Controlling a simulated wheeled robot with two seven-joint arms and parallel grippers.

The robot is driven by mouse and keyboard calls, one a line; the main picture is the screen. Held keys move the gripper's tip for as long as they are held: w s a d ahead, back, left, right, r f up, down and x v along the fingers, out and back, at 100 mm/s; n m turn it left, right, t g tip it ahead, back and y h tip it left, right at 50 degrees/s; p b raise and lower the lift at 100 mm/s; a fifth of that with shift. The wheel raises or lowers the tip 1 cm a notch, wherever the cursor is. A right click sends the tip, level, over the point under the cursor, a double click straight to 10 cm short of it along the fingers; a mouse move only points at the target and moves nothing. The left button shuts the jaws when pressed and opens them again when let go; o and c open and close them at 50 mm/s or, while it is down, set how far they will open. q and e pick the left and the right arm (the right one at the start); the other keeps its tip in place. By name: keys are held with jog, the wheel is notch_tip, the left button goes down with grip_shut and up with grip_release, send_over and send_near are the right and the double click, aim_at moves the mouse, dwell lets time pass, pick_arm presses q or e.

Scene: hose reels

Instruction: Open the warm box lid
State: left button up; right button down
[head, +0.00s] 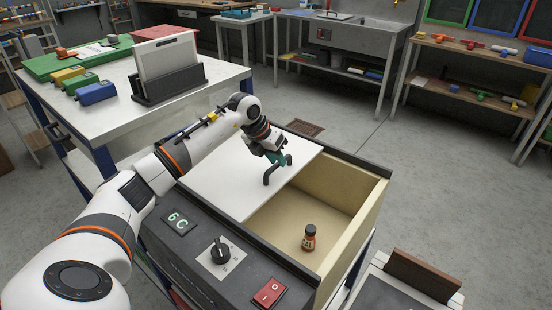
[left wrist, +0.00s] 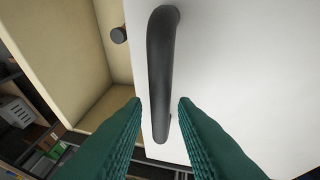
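The warm box (head: 195,258) has a dark front panel and pale inner walls. Its white lid (head: 222,178) covers the left part of the top, and the right part is uncovered. A dark bar handle (head: 268,176) stands near the lid's right edge. My left gripper (head: 279,160) is at this handle from above. In the left wrist view its green fingers (left wrist: 158,108) are apart, one on each side of the handle (left wrist: 160,75), with gaps visible. The lid (left wrist: 225,60) fills the right of that view. My right gripper is not in view.
A small brown bottle (head: 309,238) stands inside the uncovered part. The front panel has a display, a black knob (head: 221,250) and a red switch (head: 269,292). A white table (head: 140,118) with a dark holder stands behind left.

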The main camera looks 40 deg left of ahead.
pick_arm(q)
jog(key=shift+o, duration=0.8)
jog(key=v, duration=1.2)
